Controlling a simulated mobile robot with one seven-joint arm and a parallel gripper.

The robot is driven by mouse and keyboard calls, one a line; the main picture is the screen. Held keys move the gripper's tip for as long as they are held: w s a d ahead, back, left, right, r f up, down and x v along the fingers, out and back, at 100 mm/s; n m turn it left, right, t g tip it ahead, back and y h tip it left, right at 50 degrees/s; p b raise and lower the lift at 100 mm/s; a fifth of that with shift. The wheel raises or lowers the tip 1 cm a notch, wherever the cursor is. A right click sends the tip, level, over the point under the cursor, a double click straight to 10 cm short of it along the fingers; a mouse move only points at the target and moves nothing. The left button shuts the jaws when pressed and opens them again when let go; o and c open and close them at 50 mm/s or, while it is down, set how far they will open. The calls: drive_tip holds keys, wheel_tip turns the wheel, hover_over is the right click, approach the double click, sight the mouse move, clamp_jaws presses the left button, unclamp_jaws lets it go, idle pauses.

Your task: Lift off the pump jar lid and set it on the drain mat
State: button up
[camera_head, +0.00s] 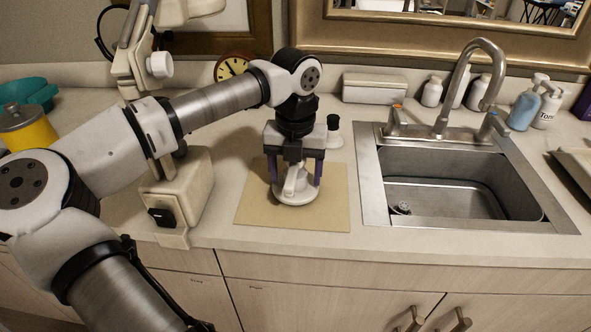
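The white pump lid (296,199), round with an upright pump piece, sits low over the tan drain mat (332,214). It appears to rest on the mat, though its underside is hidden. My gripper (295,181) points straight down over the lid. Its two dark fingers are spread wide, one on each side of the pump piece, with a gap visible between them and that piece. Whether the fingertips touch the lid's rim cannot be told. A small pale container with a black top (333,124) stands just behind the mat, partly hidden by my gripper; I cannot tell if it is the jar.
The steel sink (372,190) and faucet (463,85) are to the right. A clock (232,68), a white box (375,89) and several bottles (524,108) line the back. The mat's front lies near the counter edge.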

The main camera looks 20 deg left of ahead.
drive_tip(key=shift+r, duration=0.1)
drive_tip(key=shift+r+p, duration=2.25)
drive_tip(key=shift+r, duration=1.7)
wheel_tip(320, 180, up, 14)
drive_tip(key=p, duration=0.8)
drive_tip(key=shift+f, duration=0.2)
